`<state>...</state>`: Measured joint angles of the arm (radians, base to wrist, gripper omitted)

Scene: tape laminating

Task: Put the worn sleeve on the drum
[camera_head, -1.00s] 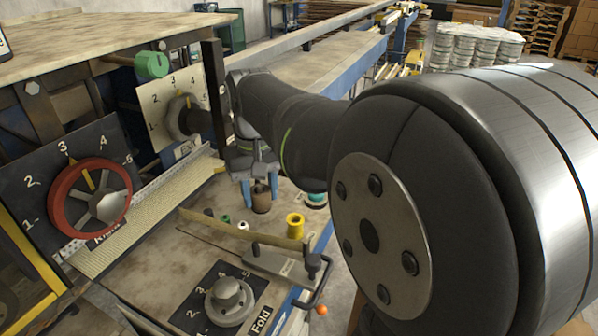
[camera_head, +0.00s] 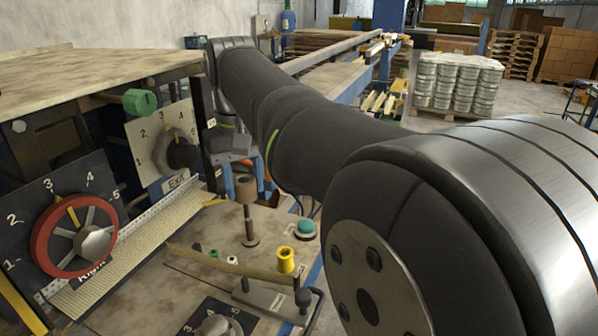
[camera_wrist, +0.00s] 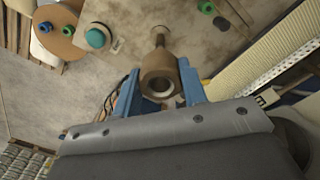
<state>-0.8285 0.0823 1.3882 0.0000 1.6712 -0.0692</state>
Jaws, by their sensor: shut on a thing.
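The worn sleeve, a hollow brown cylinder (camera_head: 246,188), is gripped upright between the blue fingers of my gripper (camera_head: 242,186). In the wrist view the sleeve (camera_wrist: 160,82) shows its open end between the fingers (camera_wrist: 160,92). Directly below it a dark upright post (camera_head: 250,228) stands on the bench. I cannot tell whether the post's tip is still inside the sleeve. A round brown top, which looks like the drum (camera_wrist: 66,38), shows at the upper left of the wrist view with blue and green rings on it. It lies apart from my gripper.
A teal button (camera_head: 305,228), a yellow spool (camera_head: 285,260) and a lever plate (camera_head: 268,299) are near the post. The machine with its red wheel (camera_head: 74,232) and dials is at left. Stacked pails (camera_head: 458,85) stand far off.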

